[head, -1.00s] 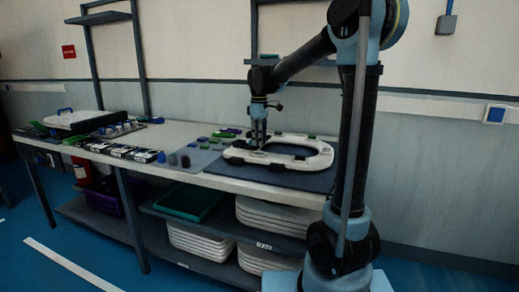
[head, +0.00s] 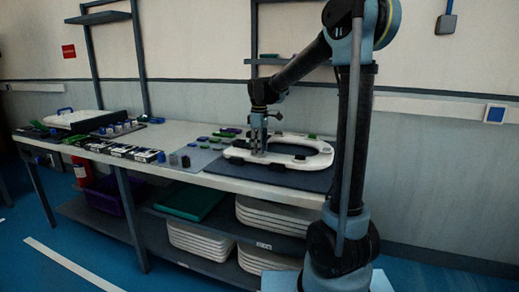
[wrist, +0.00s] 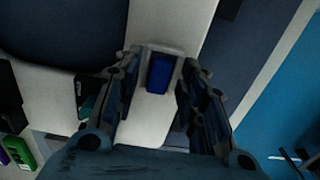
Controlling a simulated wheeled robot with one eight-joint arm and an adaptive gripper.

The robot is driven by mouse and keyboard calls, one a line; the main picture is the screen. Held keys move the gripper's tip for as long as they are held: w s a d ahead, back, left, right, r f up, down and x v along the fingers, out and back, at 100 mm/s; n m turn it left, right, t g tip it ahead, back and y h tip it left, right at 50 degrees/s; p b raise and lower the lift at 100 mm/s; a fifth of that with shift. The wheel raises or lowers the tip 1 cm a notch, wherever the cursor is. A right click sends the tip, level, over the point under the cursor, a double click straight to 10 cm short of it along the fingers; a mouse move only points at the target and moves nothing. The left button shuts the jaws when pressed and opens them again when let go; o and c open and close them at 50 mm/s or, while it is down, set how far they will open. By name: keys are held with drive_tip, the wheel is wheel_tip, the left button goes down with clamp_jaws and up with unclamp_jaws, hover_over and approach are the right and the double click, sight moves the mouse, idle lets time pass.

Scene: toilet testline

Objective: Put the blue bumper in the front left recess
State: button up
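The blue bumper (wrist: 160,74) lies in a light-edged rectangular recess of the white toilet seat (wrist: 158,20) in the wrist view. My gripper (wrist: 160,68) has one finger on each side of it, with visible gaps between fingers and bumper. In the head view, my gripper (head: 259,152) points down at the left end of the white seat (head: 318,164), its two fingers apart. The bumper is too small to make out there.
The seat lies on a dark mat (head: 300,180) on the long workbench (head: 180,133). Small green and blue parts (head: 222,133) lie left of the seat. Dark trays of parts (head: 132,153) stand farther left. A shelf post rises behind.

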wheel_tip(320, 180, up, 12)
idle(0.7)
